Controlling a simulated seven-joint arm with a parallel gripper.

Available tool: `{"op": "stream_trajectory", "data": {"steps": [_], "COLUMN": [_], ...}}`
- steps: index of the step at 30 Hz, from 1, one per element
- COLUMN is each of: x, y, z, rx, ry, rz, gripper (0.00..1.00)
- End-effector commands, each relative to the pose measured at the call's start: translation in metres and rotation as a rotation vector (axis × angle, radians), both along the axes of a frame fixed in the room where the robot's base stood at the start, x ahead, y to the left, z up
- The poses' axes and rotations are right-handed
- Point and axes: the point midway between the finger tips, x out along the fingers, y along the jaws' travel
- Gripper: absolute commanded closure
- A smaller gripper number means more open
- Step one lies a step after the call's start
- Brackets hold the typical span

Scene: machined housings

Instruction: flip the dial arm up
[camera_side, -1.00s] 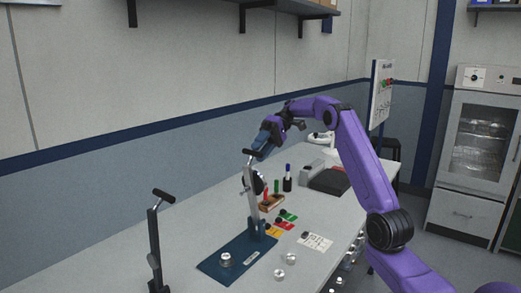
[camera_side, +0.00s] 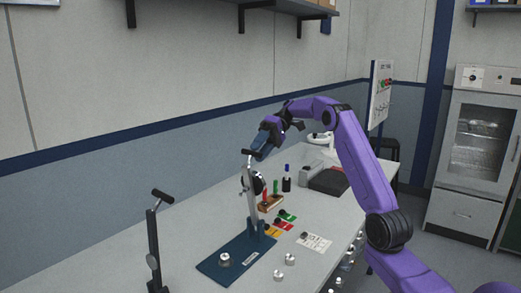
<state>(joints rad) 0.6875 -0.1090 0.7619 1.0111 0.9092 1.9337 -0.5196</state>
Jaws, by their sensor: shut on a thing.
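The dial arm (camera_side: 252,205) is a grey metal bar standing nearly upright from a hinge block on a dark blue base plate (camera_side: 222,270). A round dark dial (camera_side: 259,184) sits on its upper part, seen nearly edge-on. A black crossbar handle (camera_side: 248,152) tops it. My gripper (camera_side: 259,154) reaches in from the right at the handle's height. It is shut on the dial arm at the handle. The exact grip is small and partly hidden by the fingers.
A similar dark post with a black crossbar (camera_side: 155,235) stands at front left. Round metal parts (camera_side: 290,259) lie right of the base. Coloured cards (camera_side: 284,222), a wooden block with coloured pegs (camera_side: 271,203), a dark bottle (camera_side: 287,184) and a dark box (camera_side: 328,181) stand behind.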

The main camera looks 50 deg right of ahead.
Motion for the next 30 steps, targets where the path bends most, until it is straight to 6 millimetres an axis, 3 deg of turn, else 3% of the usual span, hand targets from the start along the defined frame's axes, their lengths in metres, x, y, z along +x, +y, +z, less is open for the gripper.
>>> {"op": "stream_trajectory", "data": {"steps": [1, 5, 6, 7, 8, 24, 30], "x": [-0.002, -0.002, -0.002, -0.002, -0.002, -0.001, -0.001], "y": [-0.006, -0.006, -0.006, -0.006, -0.006, -0.005, -0.005], "z": [-0.020, -0.020, -0.020, -0.020, -0.020, -0.017, 0.001], "rx": [-0.026, -0.026, -0.025, -0.026, -0.025, -0.020, -0.019], "ry": [0.040, 0.040, 0.040, 0.042, 0.043, 0.039, 0.032], "rz": [-0.007, -0.007, -0.007, -0.006, -0.007, -0.008, -0.007], "gripper": [1.00, 1.00, 0.51, 0.41, 0.38, 0.38, 0.38]}}
